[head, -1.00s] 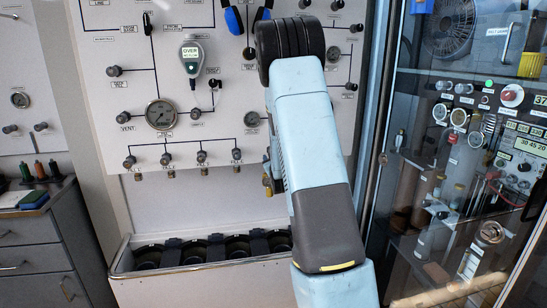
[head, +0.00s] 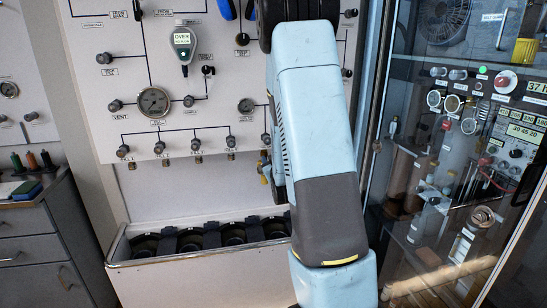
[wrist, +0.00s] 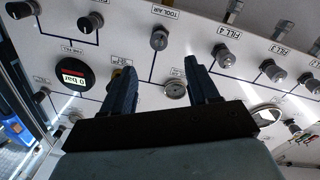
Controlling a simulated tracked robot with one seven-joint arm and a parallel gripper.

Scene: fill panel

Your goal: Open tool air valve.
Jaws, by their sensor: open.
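In the wrist view, the tool air valve knob (wrist: 158,40) is a grey round knob under a label reading TOOL AIR, which appears upside down. A dark line runs from it to a small gauge (wrist: 176,90). My gripper (wrist: 160,66) is open and empty, its two dark blue fingers pointing at the panel. The knob shows just beyond the fingertips, roughly between them in the picture and apart from both. In the head view, my arm hides the gripper, and I cannot make out the tool air knob there.
Several fill knobs (wrist: 222,54) sit to the right in the wrist view. In the head view, a bin of black cylinder slots (head: 205,258) stands below the panel, and a glass cabinet (head: 455,150) is at right.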

